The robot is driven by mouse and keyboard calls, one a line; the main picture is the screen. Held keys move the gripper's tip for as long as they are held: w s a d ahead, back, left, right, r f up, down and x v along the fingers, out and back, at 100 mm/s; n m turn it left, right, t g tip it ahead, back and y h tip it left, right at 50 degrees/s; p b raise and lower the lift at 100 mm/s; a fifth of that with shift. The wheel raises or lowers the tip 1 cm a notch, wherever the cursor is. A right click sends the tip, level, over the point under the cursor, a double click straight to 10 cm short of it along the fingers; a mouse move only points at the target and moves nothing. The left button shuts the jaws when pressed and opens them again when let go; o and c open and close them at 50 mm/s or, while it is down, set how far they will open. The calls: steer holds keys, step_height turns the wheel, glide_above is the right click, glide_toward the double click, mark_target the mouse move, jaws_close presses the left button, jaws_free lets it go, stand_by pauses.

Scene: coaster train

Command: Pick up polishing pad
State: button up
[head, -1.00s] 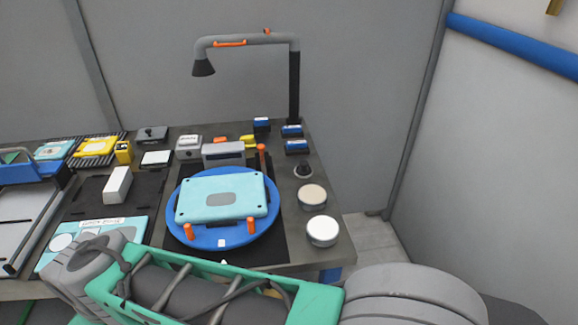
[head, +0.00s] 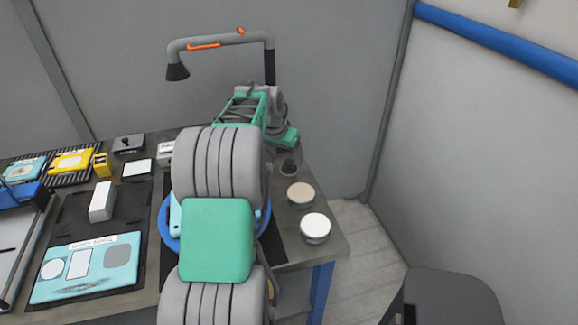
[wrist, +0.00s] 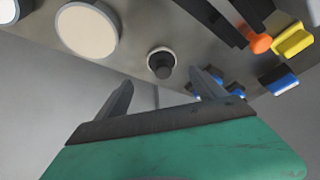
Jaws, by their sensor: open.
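No label tells me which item is the polishing pad. A small dark knob-shaped piece (head: 289,168) with a pale ring stands at the bench's right edge, near two round pieces: one beige-topped (head: 300,194), one white-topped (head: 315,227). In the wrist view, my gripper (wrist: 163,80) is open and empty. The dark knob (wrist: 161,62) shows between its fingertips, apparently beyond them and not held. The beige-topped piece (wrist: 87,30) is at the upper left there. In the head view my arm reaches over the bench and the fingers cannot be made out.
My arm mostly hides the blue round stand (head: 165,222). A lamp-like grey arm (head: 215,42) rises at the back. In the wrist view, an orange-ended piece (wrist: 260,43), a yellow block (wrist: 292,41) and small blue-and-white blocks (wrist: 279,80) lie right of the knob.

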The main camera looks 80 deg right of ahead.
mark_target(288, 162)
steer(key=x, duration=0.2)
steer(key=p+x, duration=0.1)
steer(key=x, duration=0.4)
steer(key=shift+w+p, duration=0.25)
steer(key=shift+p, duration=0.1)
steer(key=c, duration=1.6)
steer(key=shift+r, duration=0.15)
steer(key=shift+r, duration=0.25)
step_height(288, 162, up, 3)
steer(key=shift+w+f+b, duration=0.1)
steer(key=shift+f+b, duration=0.05)
steer(key=shift+b, duration=0.65)
steer(key=w+a+r+b, duration=0.3)
steer(key=w+a+r, duration=0.2)
steer(key=a+r, duration=0.4)
steer(key=a, duration=0.4)
steer(key=shift+r, duration=0.3)
